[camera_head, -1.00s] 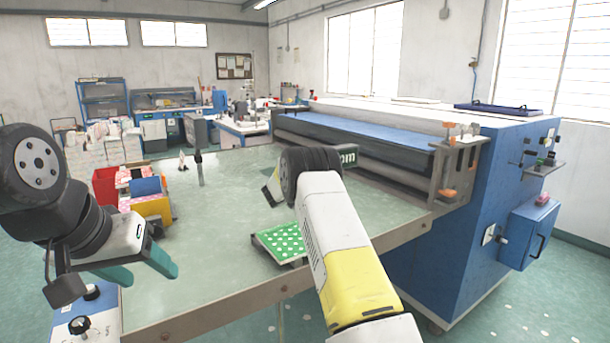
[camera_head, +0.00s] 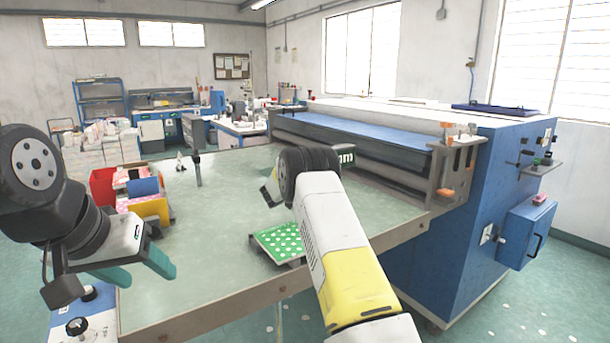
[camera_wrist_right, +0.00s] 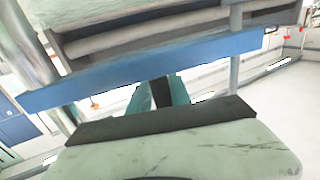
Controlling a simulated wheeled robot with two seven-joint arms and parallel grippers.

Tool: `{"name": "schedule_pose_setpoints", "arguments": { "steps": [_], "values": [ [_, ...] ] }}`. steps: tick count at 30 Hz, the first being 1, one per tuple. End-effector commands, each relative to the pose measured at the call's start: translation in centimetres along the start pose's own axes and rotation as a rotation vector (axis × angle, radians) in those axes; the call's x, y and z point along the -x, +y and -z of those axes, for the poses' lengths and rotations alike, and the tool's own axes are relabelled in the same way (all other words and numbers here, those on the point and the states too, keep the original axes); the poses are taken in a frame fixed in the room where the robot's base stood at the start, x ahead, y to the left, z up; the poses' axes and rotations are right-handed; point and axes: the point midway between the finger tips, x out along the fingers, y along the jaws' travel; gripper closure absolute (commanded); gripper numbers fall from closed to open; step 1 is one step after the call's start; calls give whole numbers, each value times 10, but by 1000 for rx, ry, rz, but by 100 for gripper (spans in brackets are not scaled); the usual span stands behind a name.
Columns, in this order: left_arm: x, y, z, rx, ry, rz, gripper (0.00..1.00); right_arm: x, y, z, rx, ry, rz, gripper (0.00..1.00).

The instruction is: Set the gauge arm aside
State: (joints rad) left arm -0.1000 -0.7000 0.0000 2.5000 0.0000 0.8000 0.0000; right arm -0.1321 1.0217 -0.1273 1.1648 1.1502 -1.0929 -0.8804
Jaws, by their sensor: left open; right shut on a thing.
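My right arm reaches over the green table (camera_head: 225,215), and its hand is mostly hidden behind the wrist in the head view. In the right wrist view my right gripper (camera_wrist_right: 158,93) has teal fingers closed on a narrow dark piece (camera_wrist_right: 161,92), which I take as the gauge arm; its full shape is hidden. The hand is near the large blue machine (camera_head: 440,220), whose long blue edge (camera_wrist_right: 150,68) crosses the right wrist view. My left gripper (camera_head: 140,272) is open and empty at the table's near left edge.
A green dotted pad (camera_head: 279,241) lies by the table's front edge. Red (camera_head: 104,188) and yellow (camera_head: 153,208) bins with coloured pieces stand at the left. A thin grey post (camera_head: 197,170) stands near the back. The table's middle is clear.

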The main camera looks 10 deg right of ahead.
Motion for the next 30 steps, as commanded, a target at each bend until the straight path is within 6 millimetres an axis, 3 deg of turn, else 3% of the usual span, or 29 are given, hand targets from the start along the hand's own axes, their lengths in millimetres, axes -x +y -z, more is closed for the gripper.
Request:
{"name": "schedule_pose_setpoints", "arguments": {
  "steps": [1, 5, 6, 8, 30],
  "values": [
    [0, 0, 0, 0, 0, 0, 43, -10, 19, -3, 8, 2, -40, 100],
    [0, 0, 0, 0, 0, 0, 43, -10, 19, -3, 8, 2, -40, 100],
    [0, 0, 0, 0, 0, 0, 43, -10, 19, -3, 8, 3, -40, 70],
    [0, 0, 0, 0, 0, 0, 43, -10, 19, -3, 8, 3, -40, 60],
    [0, 0, 0, 0, 0, 0, 43, -7, 13, -2, 4, 2, -28, 60]
  ]
}}
